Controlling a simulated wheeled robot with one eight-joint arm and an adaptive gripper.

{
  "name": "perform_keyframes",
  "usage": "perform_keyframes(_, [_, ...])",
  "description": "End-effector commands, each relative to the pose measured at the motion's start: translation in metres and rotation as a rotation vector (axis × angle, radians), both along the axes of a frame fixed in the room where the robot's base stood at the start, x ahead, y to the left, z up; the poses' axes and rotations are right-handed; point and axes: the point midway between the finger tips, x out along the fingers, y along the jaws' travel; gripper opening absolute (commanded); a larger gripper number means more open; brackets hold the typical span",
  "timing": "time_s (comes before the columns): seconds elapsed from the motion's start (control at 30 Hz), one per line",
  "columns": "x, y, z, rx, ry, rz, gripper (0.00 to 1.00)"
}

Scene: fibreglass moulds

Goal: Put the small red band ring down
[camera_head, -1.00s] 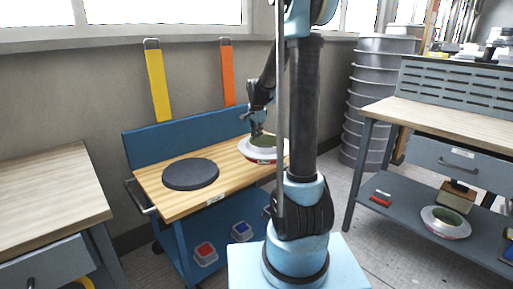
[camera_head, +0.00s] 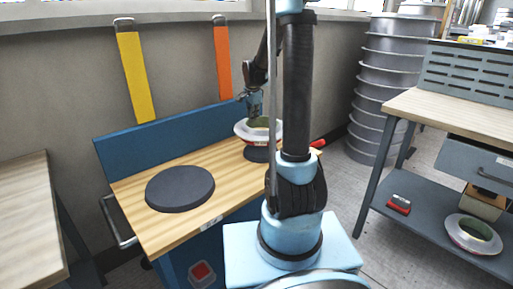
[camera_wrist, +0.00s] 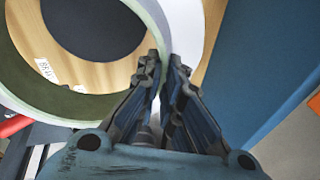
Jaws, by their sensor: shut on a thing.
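The small ring (camera_head: 241,130) has a broad pale rim and a green inner wall. My gripper (camera_head: 253,112) is shut on its far left side and holds it above the right part of the blue cart's wooden top (camera_head: 222,158). A dark round pad (camera_head: 256,155) shows below the ring, with a gap between them in the head view. In the wrist view my gripper (camera_wrist: 166,62) is shut on the wall of the ring (camera_wrist: 45,103). Through its opening show a dark disc (camera_wrist: 95,25) and bare wood with a label. The ring's red band is hard to make out.
A larger dark round pad (camera_head: 180,188) lies on the cart top to the left. The cart's blue back panel (camera_head: 150,140) stands close behind the ring. A red handle-like part (camera_head: 318,143) is at the right end. Another ring (camera_head: 473,235) lies on the right bench's lower shelf.

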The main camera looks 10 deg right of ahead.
Motion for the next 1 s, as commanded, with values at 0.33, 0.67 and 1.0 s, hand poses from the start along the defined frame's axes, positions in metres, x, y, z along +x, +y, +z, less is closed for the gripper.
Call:
perform_keyframes(0.33, [0.0,0.007,-0.047,0.0,0.0,0.009,0.0])
perform_keyframes(0.67, [0.0,0.01,-0.076,0.0,0.001,0.011,0.0])
perform_keyframes(1.0, [-0.001,0.01,-0.096,0.0,0.0,0.013,0.0])
